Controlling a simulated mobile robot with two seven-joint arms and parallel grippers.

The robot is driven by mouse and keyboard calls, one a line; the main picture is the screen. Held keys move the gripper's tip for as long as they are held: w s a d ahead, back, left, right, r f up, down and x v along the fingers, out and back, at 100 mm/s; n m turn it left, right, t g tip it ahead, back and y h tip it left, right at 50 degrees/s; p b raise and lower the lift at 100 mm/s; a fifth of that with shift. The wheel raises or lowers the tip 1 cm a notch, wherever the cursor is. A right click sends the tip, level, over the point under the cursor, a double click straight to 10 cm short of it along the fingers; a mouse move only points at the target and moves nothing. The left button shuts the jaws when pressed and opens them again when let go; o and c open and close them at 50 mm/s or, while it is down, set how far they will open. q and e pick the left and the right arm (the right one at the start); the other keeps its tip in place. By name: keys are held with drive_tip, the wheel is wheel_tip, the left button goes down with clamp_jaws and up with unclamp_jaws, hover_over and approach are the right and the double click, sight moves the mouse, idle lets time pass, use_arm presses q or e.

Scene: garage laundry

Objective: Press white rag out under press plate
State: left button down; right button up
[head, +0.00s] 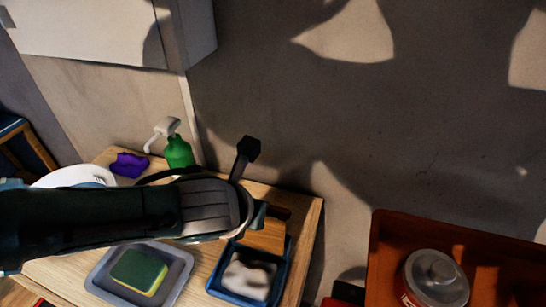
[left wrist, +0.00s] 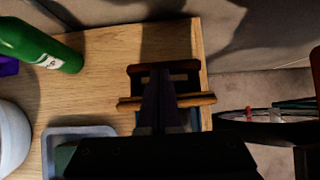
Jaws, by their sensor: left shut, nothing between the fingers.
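The white rag (head: 247,277) lies in a blue tray (head: 232,298) near the table's right edge, with dark patches or shadow on it. A wooden press plate (head: 266,238) shows at the tray's back end, partly hidden by my arm. In the left wrist view a wooden bar (left wrist: 197,100) crosses under the fingers. My left gripper (left wrist: 162,75) is shut and empty, pointing down over the bar. I cannot tell whether it touches the bar. In the head view my wrist hides most of the fingers. My right gripper is not in view.
A grey tray (head: 173,287) with a green-yellow sponge (head: 139,271) stands left of the blue tray. A green pump bottle (head: 179,152), purple cloth (head: 129,165) and white bowl (head: 75,176) are farther back. A reddish-brown stand (head: 500,268) with a metal-lidded container (head: 436,280) is at right.

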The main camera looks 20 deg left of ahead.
use_arm(q)
drive_tip(key=shift+w+a+f, duration=0.1)
drive_tip(key=shift+w+f, duration=0.15)
drive_tip(key=shift+w, duration=0.25)
drive_tip(key=shift+a+f, duration=0.1)
drive_tip(key=shift+f, duration=0.05)
drive_tip(key=shift+s+a+f+b, duration=0.15)
drive_tip(key=shift+a+f+b, duration=0.05)
drive_tip(key=shift+f+b, duration=0.15)
idle(1.0)
drive_tip(key=shift+r, duration=0.1)
wheel_tip(320, 180, up, 11)
drive_tip(key=p, duration=1.2)
drive_tip(key=shift+d, duration=0.4)
